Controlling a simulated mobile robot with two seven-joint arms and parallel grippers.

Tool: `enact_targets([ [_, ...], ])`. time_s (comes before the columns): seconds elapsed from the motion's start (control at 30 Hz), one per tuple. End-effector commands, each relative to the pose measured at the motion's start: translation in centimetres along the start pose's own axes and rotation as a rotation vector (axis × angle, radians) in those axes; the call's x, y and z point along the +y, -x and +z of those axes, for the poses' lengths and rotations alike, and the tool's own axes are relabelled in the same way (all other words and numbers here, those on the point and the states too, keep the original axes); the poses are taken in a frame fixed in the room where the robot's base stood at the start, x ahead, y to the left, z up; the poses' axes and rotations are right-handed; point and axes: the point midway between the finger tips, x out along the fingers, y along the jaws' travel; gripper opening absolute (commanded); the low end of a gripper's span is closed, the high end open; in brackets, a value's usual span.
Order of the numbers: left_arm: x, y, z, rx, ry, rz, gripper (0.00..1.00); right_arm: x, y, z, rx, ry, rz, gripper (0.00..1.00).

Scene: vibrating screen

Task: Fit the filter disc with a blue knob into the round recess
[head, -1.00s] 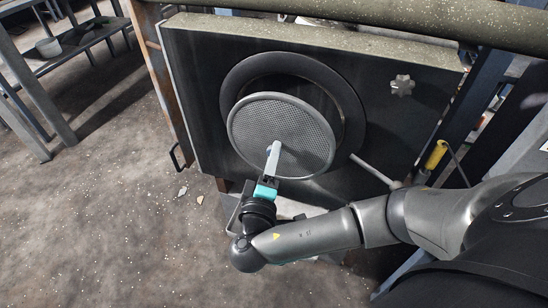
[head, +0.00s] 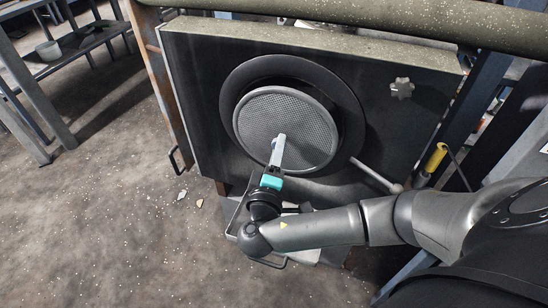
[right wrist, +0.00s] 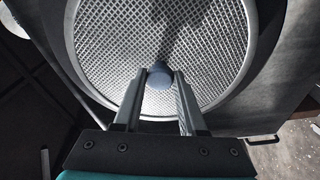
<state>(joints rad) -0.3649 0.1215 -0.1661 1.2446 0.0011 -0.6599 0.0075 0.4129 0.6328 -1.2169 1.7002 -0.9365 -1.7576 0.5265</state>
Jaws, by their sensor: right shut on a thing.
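The filter disc (head: 286,122) is a round grey mesh plate with a light rim. It stands in front of the round recess, whose dark ring (head: 347,112) shows around it on the black panel. My right gripper (head: 277,150) is shut on the blue knob (right wrist: 159,76) at the disc's middle; the mesh (right wrist: 110,50) fills much of the right wrist view. In the head view the gripper hides the knob. My left gripper is not in view.
The black panel (head: 200,110) has a star-shaped knob (head: 402,87) at its upper right. A lever rod (head: 375,174) sticks out at lower right, near a yellow handle (head: 436,157). A thick pipe (head: 400,22) crosses above.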

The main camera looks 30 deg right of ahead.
Motion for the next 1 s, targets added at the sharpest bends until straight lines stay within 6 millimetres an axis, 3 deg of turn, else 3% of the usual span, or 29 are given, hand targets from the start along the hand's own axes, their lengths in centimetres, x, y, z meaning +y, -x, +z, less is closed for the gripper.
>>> enact_targets([
  [0.3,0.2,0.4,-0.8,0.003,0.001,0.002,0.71,0.2,-1.9,0.2,0.001,-0.004,0.006,0.0],
  [1.0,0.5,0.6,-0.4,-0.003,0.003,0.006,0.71,0.2,-2.8,0.3,0.001,-0.003,0.004,0.0],
])
